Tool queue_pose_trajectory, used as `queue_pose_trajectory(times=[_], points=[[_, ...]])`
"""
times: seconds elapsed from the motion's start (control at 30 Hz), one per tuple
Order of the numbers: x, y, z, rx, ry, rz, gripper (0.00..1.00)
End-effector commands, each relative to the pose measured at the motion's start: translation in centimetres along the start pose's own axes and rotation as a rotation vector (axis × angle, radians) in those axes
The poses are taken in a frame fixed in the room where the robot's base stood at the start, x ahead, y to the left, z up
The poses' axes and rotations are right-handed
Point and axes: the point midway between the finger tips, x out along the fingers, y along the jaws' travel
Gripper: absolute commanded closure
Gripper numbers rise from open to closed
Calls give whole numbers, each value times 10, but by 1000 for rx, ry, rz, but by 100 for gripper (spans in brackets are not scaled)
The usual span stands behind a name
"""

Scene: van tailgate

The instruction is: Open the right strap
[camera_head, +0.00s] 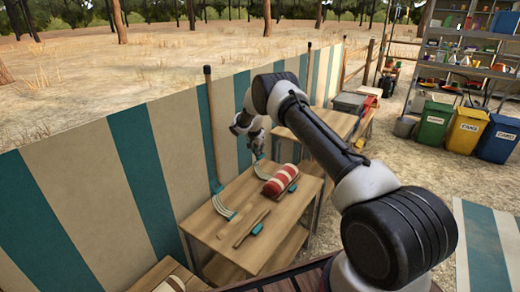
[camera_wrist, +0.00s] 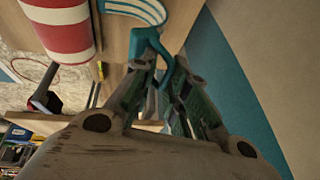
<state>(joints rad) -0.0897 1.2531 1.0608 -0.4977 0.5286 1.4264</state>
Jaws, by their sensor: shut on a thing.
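My gripper (camera_head: 257,154) reaches down over the far part of a wooden table, close to the striped wall. In the wrist view its fingers (camera_wrist: 157,88) are shut on a teal piece (camera_wrist: 148,42). This piece joins curved white-and-teal prongs (camera_wrist: 138,9). The prongs (camera_head: 264,171) also show on the table below the gripper in the head view. A similar left-hand set of prongs (camera_head: 223,208), with a teal neck and a long pole, leans on the wall. I cannot make out a clear strap, and the fingers hide part of the held piece.
A red-and-white striped roll (camera_head: 281,181) lies on the wooden table (camera_head: 213,221), just right of the gripper. A wooden tool with a teal end (camera_head: 257,229) lies nearer. The blue-and-cream wall (camera_head: 172,150) stands close behind. Bins (camera_head: 466,130) and shelves are far right.

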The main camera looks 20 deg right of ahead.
Motion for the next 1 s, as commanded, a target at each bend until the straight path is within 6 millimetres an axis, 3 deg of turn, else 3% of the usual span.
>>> queue_pose_trajectory(times=[0.1,0.63,0.67,0.7,1.0], points=[[9,2,6,4,-9,11,100],[11,-1,8,2,-9,11,100],[11,-1,8,2,-9,11,80],[11,-1,8,2,-9,11,73],[11,-1,8,1,-9,11,72]])
